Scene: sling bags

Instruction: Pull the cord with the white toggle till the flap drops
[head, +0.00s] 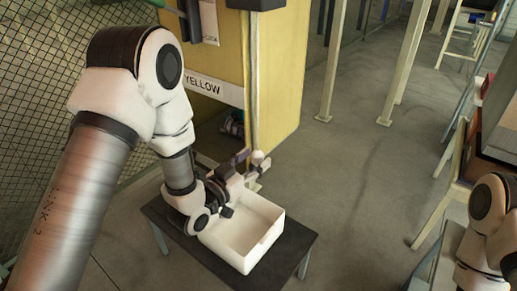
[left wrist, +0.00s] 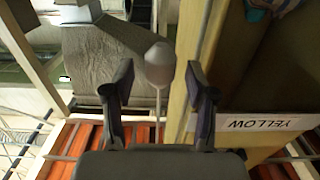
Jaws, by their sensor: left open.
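The white toggle (head: 258,156) hangs at the low end of a thin cord (head: 253,90) in front of the yellow housing (head: 277,70). My left gripper (head: 250,166) is open at the toggle. In the left wrist view, which is upside down, the toggle (left wrist: 160,62) appears between the fingertips of the left gripper (left wrist: 160,78), with gaps on both sides. The cord (left wrist: 157,132) runs between the fingers. A label reading YELLOW (head: 213,89) is on the housing above an opening with a colored item (head: 234,126) inside. I cannot make out the flap clearly. My right gripper is out of view.
A white open tray (head: 243,262) stands on a small dark table (head: 292,258) beneath my left gripper. A wire mesh fence (head: 40,75) is at the left. Pale posts (head: 403,60) stand behind on the right.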

